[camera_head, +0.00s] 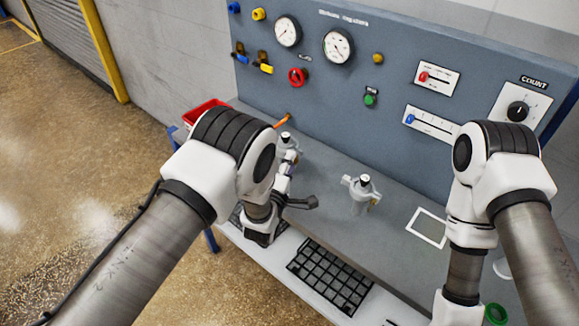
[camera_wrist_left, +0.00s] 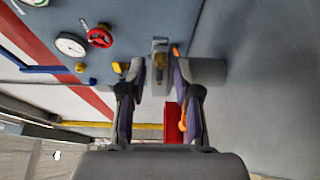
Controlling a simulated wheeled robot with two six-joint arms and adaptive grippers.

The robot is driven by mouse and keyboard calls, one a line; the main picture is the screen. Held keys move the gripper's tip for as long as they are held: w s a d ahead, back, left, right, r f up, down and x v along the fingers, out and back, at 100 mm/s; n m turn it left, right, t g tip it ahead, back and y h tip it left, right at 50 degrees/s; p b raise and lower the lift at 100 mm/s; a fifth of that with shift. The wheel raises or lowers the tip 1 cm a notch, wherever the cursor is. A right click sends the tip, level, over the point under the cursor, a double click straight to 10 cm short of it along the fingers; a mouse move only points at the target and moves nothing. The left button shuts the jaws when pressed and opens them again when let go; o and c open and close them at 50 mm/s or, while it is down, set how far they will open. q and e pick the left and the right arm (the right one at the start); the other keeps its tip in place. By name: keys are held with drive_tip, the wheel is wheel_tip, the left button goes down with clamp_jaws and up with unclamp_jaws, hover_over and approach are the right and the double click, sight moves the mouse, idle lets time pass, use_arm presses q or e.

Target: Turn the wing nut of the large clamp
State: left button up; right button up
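The clamp at the left of the bench (camera_head: 287,143) is a grey metal fitting, partly hidden behind my left gripper (camera_head: 290,160). In the left wrist view its grey body (camera_wrist_left: 207,71) lies just beyond the fingers, with a small metal piece like a wing nut (camera_wrist_left: 160,58) between the fingertips. My left gripper (camera_wrist_left: 159,75) has its two fingers apart, one on each side of that piece; I cannot tell whether they touch it. A second, similar grey fitting (camera_head: 362,194) stands upright farther right. My right gripper is out of view; only the right arm shows.
A blue-grey panel with gauges (camera_head: 338,46), a red valve wheel (camera_head: 297,77) and a knob (camera_head: 517,111) rises behind the bench. A red bin (camera_head: 207,110) and an orange stick (camera_head: 282,121) are at the left.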

use_arm(q)
clamp_jaws()
drive_tip(key=shift+f+m+b, duration=0.25)
drive_tip(key=shift+m+b, duration=0.15)
drive_tip(key=shift+b, duration=0.1)
drive_tip(key=m+b, duration=0.2)
drive_tip(key=m+t+h+b, duration=0.1)
drive_tip(key=m+b, duration=0.1)
drive_tip(key=shift+f+t+b, duration=0.3)
drive_tip(key=shift+f, duration=0.05)
drive_tip(key=shift+r+m+h, duration=0.2)
drive_tip(key=shift+m+h, duration=0.1)
drive_tip(key=shift+m, duration=0.1)
drive_tip(key=shift+r, duration=0.2)
drive_tip(key=shift+o, duration=0.3)
unclamp_jaws()
